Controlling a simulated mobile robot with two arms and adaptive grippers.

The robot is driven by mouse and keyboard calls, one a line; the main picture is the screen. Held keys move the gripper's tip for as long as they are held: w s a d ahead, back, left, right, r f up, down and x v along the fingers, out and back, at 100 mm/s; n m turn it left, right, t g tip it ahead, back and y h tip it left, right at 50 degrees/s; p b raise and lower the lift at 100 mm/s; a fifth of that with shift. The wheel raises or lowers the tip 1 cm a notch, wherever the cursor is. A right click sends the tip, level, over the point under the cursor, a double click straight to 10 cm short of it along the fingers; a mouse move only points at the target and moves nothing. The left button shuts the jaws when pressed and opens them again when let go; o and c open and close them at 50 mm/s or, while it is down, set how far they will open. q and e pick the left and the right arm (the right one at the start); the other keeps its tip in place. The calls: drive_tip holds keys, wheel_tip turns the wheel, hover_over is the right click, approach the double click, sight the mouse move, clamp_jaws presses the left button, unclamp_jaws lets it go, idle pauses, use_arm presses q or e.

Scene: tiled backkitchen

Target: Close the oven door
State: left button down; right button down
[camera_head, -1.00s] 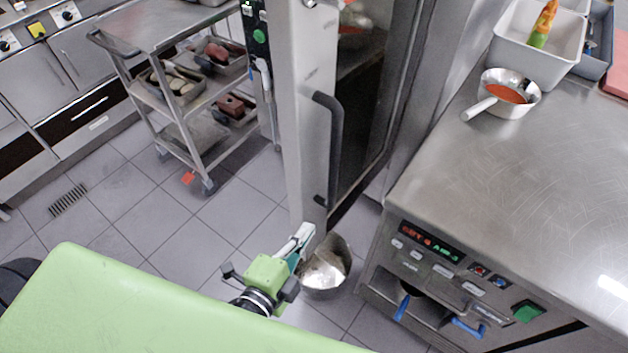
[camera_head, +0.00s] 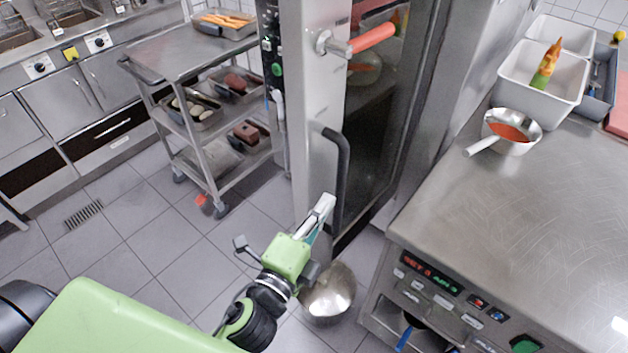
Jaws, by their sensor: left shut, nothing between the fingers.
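The tall steel oven stands at the top centre. Its oven door (camera_head: 316,120) is seen with its steel edge towards me and the dark glass to the right. A black handle (camera_head: 342,180) runs down the door's lower part, and a red-gripped latch lever (camera_head: 370,38) sits higher up. My left gripper (camera_head: 324,207) is shut and empty. Its fingertips point up at the lower door edge, beside the handle's lower end; I cannot tell whether they touch. My right gripper is not in view.
A metal bowl (camera_head: 328,294) is on the floor just below the gripper. A steel counter (camera_head: 490,200) with a saucepan (camera_head: 511,131) and white tubs (camera_head: 541,80) stands at right. A trolley (camera_head: 180,52) with trays is at left.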

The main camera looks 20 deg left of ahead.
sight(313, 188)
use_arm(q)
drive_tip(key=w+p, duration=0.1)
drive_tip(key=w, duration=0.1)
drive_tip(key=shift+w+a+r, duration=0.1)
drive_tip(key=shift+w+r, duration=0.05)
drive_tip(key=shift+w, duration=0.25)
drive_tip(key=a, duration=0.1)
drive_tip(key=w+a+p, duration=0.1)
drive_tip(key=a, duration=0.1)
drive_tip(key=shift+a, duration=0.1)
drive_tip(key=shift+a, duration=0.1)
